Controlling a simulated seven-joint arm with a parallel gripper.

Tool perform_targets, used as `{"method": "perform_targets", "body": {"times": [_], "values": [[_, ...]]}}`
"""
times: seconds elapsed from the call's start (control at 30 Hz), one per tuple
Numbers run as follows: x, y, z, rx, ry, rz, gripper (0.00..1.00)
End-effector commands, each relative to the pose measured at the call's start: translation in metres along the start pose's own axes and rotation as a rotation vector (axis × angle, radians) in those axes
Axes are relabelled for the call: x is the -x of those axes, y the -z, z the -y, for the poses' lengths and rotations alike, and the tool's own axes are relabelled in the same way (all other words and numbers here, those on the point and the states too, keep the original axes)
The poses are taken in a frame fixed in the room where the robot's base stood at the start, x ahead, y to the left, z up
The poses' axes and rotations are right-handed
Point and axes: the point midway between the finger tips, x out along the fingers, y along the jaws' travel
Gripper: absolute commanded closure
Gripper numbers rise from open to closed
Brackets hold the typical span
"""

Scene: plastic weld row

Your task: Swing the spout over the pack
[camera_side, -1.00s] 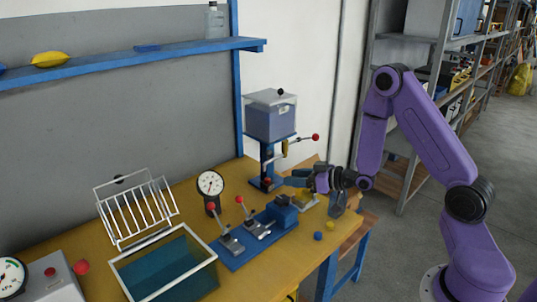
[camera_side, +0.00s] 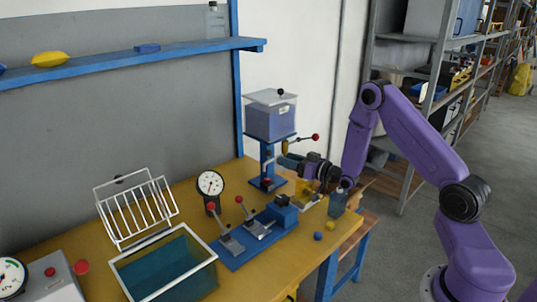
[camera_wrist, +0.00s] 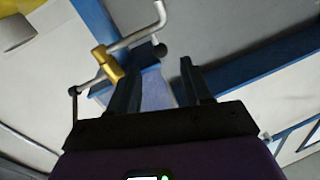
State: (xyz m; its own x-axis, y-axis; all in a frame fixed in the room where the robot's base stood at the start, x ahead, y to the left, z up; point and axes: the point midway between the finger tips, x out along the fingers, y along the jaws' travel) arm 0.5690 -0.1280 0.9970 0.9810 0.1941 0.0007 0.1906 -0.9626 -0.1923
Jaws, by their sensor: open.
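The spout assembly hangs under a clear-lidded tank (camera_side: 270,120) on a blue stand. In the side view its brass part (camera_side: 284,147) shows just above my gripper (camera_side: 287,161). In the wrist view the brass valve body (camera_wrist: 108,65) and a bent chrome pipe (camera_wrist: 138,36) with a dark tip lie ahead and left of my open gripper (camera_wrist: 160,88). Nothing is between the fingers. A yellowish item (camera_side: 304,188), perhaps the pack, sits on a pale base below my gripper, partly hidden. Contact with the spout is not visible.
A lever with a red ball (camera_side: 315,137) sticks out right of the stand. A blue clamp rail (camera_side: 240,252), a dial gauge (camera_side: 210,183), a water tank (camera_side: 165,265) and a wire rack (camera_side: 135,210) fill the bench leftward. A dark bottle (camera_side: 338,203) stands near the right edge.

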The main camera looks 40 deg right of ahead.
Motion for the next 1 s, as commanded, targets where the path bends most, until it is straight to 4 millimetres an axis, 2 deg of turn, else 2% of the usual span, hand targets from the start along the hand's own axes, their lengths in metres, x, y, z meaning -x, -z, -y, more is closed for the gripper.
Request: {"method": "perform_targets", "body": {"times": [0.1, 0.3, 0.5, 0.7, 0.97, 1.0], "values": [[-0.023, 0.000, 0.001, 0.002, 0.003, -0.002, 0.51], [-0.055, 0.000, 0.001, 0.001, 0.002, -0.001, 0.51], [-0.076, 0.000, 0.000, 0.000, 0.001, 0.000, 0.51], [-0.084, 0.000, 0.000, 0.000, 0.000, 0.001, 0.51], [-0.084, 0.000, 0.000, 0.000, 0.000, 0.001, 0.51], [-0.084, 0.000, 0.000, 0.000, 0.000, 0.001, 0.64]]}}
